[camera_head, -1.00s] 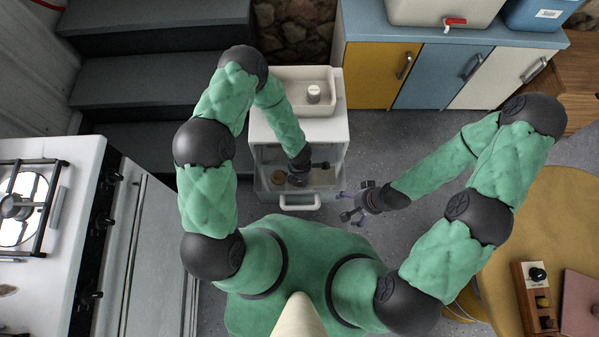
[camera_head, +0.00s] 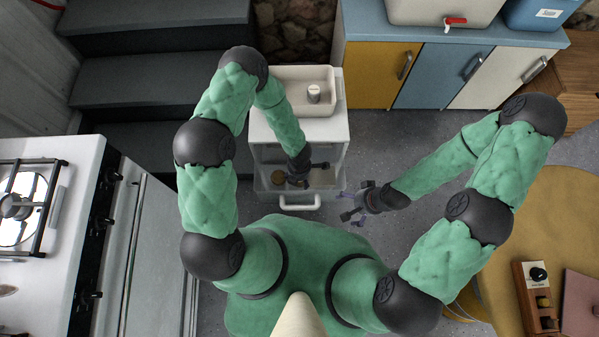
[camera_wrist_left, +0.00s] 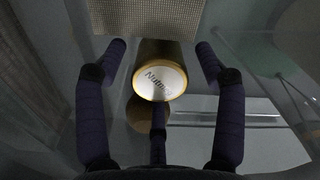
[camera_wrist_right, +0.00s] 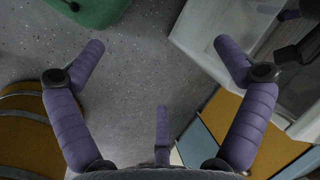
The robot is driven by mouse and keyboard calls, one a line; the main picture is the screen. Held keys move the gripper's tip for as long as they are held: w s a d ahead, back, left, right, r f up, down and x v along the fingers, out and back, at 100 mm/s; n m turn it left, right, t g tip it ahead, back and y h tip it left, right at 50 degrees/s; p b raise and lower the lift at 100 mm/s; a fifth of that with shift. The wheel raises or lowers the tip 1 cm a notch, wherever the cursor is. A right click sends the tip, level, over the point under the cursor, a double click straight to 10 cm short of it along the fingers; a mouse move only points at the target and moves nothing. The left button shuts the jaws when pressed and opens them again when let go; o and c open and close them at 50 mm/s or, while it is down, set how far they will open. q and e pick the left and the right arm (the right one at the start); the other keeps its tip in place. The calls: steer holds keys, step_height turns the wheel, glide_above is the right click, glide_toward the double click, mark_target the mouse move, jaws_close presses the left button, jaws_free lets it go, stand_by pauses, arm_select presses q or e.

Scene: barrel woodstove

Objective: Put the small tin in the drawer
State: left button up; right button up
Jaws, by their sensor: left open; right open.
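The small tin (camera_wrist_left: 160,78), gold-rimmed with a white lid lettered as a spice name, shows between the spread fingers of my left gripper in the left wrist view. The fingers appear clear of its sides. My left gripper (camera_head: 308,172) is open over the pulled-out drawer (camera_head: 328,197) of the white cabinet. In the head view, the gripper partly hides what lies inside. A round brownish thing (camera_head: 278,177) sits in the drawer's left part. My right gripper (camera_head: 360,203) is open and empty, right of the drawer; its fingers also show in the right wrist view (camera_wrist_right: 160,70).
A cream tray (camera_head: 288,78) holding a white-topped container (camera_head: 313,93) stands on the cabinet. Dark steps (camera_head: 150,80) are at the left, a stove (camera_head: 60,230) at lower left, coloured cupboards (camera_head: 440,75) at back right. A round yellow table (camera_head: 545,215) is at right.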

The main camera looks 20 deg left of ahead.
arm_select(q)
step_height(320, 180, up, 12)
steer(key=p, duration=0.5)
steer(key=shift+s+r+p, duration=0.1)
steer(key=shift+p, duration=0.2)
